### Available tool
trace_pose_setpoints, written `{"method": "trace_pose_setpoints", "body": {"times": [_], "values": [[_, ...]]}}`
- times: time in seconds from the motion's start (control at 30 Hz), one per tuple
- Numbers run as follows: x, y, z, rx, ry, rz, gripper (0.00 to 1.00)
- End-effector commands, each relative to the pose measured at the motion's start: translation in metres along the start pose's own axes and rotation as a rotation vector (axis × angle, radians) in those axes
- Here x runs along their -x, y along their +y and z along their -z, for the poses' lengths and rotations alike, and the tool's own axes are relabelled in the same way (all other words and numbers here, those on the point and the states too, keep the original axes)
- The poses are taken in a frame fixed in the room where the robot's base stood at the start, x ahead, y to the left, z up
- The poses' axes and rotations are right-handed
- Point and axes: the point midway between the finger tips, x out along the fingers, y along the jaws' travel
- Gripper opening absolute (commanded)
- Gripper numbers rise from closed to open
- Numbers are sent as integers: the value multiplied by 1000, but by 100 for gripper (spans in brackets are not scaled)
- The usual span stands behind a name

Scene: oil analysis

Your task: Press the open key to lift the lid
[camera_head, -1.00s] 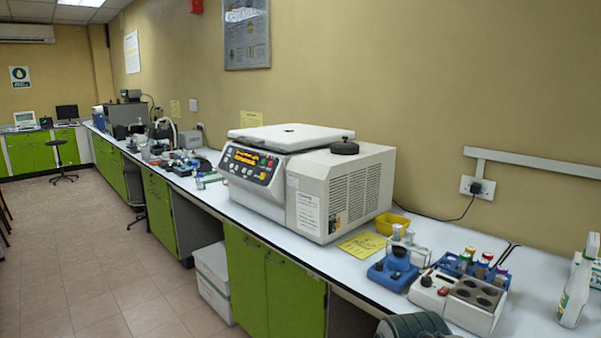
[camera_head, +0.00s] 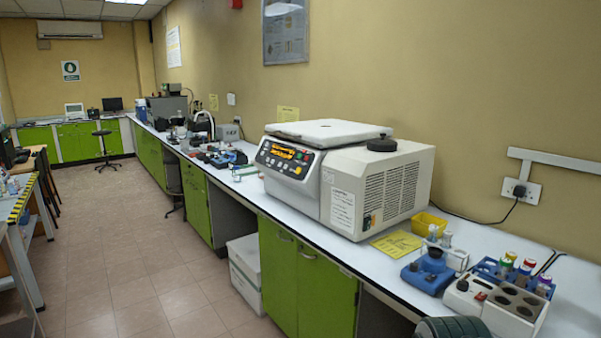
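The centrifuge (camera_head: 345,190) is a cream and grey box on the white bench, right of the picture's middle. Its pale lid (camera_head: 328,131) lies flat on top and looks shut. The dark control panel (camera_head: 286,158) on its front left has an orange lit display and several coloured keys. The keys are too small to read, so I cannot tell which one is the open key. A dark rounded part at the bottom edge, in front of the bench, may be part of my arm. My gripper is not in view.
A blue holder (camera_head: 427,276), a white block with round wells (camera_head: 497,304) and a rack of coloured-cap tubes stand right of the centrifuge. A yellow tray (camera_head: 430,225) is behind them. The tiled floor (camera_head: 140,260) left of the green cabinets (camera_head: 305,285) is clear.

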Motion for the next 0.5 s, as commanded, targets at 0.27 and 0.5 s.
{"method": "trace_pose_setpoints", "body": {"times": [0.27, 0.5], "values": [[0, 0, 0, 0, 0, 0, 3], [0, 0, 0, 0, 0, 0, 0]]}}
